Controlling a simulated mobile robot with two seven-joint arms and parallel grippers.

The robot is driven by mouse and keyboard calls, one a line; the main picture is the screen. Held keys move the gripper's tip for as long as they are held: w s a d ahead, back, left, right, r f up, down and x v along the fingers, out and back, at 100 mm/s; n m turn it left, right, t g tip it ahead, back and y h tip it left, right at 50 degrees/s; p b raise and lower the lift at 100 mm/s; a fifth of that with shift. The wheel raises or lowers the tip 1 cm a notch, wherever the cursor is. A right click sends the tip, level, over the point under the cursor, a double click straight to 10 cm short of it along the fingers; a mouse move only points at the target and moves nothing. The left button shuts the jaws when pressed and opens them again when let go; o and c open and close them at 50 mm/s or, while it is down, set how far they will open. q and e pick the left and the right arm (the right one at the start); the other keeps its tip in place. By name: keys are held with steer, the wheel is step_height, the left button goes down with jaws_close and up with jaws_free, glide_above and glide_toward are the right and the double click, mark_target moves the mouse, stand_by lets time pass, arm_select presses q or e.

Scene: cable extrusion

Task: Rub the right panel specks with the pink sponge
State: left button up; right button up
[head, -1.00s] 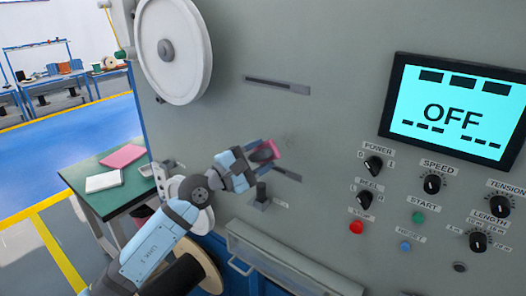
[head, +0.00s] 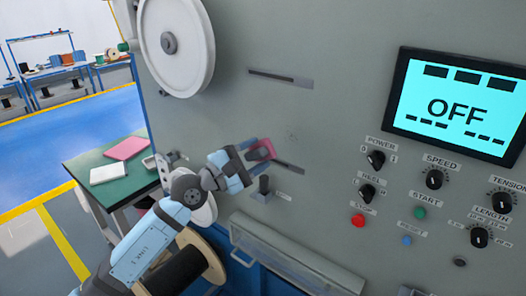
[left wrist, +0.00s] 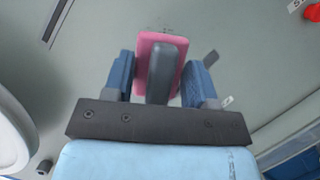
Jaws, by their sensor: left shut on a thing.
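The pink sponge (head: 265,147) is in my left gripper (head: 257,153), at the grey machine panel (head: 340,110). In the left wrist view the sponge (left wrist: 146,48) stands between the two blue fingers, with a dark grey block (left wrist: 166,72) on its near side. My left gripper (left wrist: 160,85) is shut on it. I cannot tell whether the sponge touches the panel. Faint specks (head: 292,136) show on the panel just right of and above the sponge. The sponge may hide more of them. My right gripper is not in view.
A dark slot (head: 290,167) and a black lever (head: 264,186) lie close below the sponge. A white reel (head: 175,45) is at upper left. Knobs, buttons and the "OFF" screen (head: 455,108) are at right. A clear-fronted cover (head: 290,260) juts out below.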

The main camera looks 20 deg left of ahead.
mark_target(288, 133)
arm_select(q)
steer(key=shift+w+d, duration=0.15)
steer(key=shift+w, duration=0.3)
steer(key=w, duration=0.1)
steer(key=w+d+b, duration=0.1)
steer(key=w, duration=0.1)
steer(key=w+d+b, duration=0.1)
steer(key=shift+w, duration=0.35)
steer(key=shift+w+d, duration=0.1)
steer(key=shift+w, duration=0.2)
steer(key=shift+w+d+b, duration=0.1)
steer(key=shift+w+b, duration=0.2)
steer(key=shift+w+d+b, duration=0.25)
steer(key=shift+w+b, duration=0.05)
steer(key=shift+w, duration=0.3)
stand_by(0.4)
